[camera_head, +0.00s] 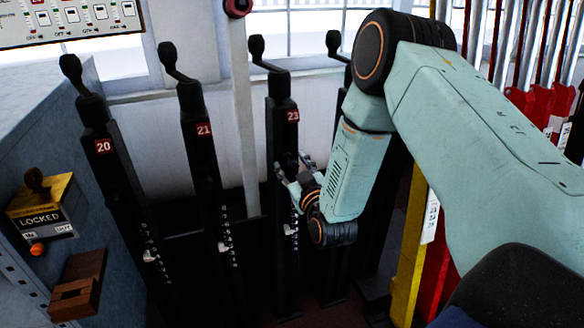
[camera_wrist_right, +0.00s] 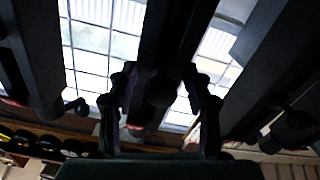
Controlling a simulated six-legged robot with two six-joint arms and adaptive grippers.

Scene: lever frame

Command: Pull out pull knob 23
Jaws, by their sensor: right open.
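The black post marked 23 (camera_head: 281,140) stands upright in the middle of the head view, with a red number plate (camera_head: 293,116) near its top. My right gripper (camera_head: 291,168) is open in front of this post, below the plate. In the right wrist view my right gripper (camera_wrist_right: 159,73) has its two fingers spread either side of a dark rounded knob (camera_wrist_right: 160,88) on the post. The knob is dark against the dark post, and I cannot tell whether the fingers touch it. In the head view the fingers hide it. My left gripper is not in view.
Black posts 20 (camera_head: 104,148) and 21 (camera_head: 204,130) stand to the left, each with a crank handle on top. Another post stands close right of 23, partly behind my arm. Red and yellow levers are at right.

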